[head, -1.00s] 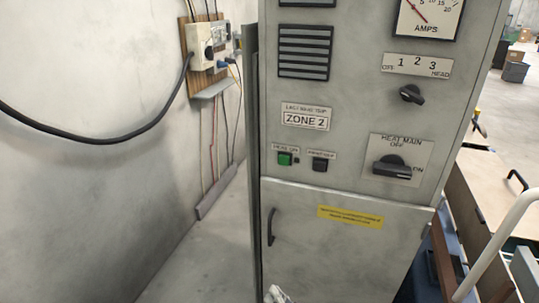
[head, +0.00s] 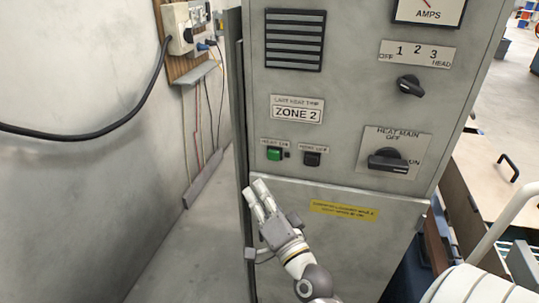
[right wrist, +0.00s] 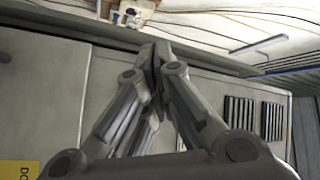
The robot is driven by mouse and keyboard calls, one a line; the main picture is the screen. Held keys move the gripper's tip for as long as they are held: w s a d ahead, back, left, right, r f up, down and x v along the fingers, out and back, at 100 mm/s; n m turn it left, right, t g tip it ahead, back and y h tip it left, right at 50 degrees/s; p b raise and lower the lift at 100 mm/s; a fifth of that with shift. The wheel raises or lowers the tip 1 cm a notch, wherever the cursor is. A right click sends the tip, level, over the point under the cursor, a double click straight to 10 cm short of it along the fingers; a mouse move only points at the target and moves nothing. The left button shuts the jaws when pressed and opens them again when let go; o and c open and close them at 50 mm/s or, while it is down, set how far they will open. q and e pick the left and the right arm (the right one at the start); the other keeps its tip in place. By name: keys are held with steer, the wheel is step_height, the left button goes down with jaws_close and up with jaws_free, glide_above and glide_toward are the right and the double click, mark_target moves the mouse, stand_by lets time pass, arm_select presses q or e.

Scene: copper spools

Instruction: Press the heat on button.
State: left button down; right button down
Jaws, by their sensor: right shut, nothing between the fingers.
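My right gripper (head: 262,183) is shut and empty, just below and slightly left of the green button in the head view. I cannot tell its distance from the panel. In the right wrist view the shut fingers (right wrist: 160,60) are in front of the grey cabinet, and the green button does not show. My left gripper is not in view.
The cabinet has a HEAT MAIN rotary switch (head: 388,161), a selector knob (head: 410,85), a vent (head: 294,39) and a yellow label (head: 343,209). A wall with cables and a wall box (head: 179,27) is at left. Floor shows between wall and cabinet.

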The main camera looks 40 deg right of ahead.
mark_target(274, 155)
steer(key=w+d+b, duration=0.1)
steer(key=w+d, duration=0.4)
steer(key=d, duration=0.1)
steer(key=shift+w+d, duration=0.35)
stand_by(0.3)
stand_by(1.3)
steer(key=shift+w+d, duration=0.3)
steer(key=shift+w+d, duration=0.25)
steer(key=shift+d, duration=0.1)
stand_by(0.8)
steer(key=shift+a, duration=0.1)
steer(key=shift+s+a, duration=0.6)
stand_by(0.3)
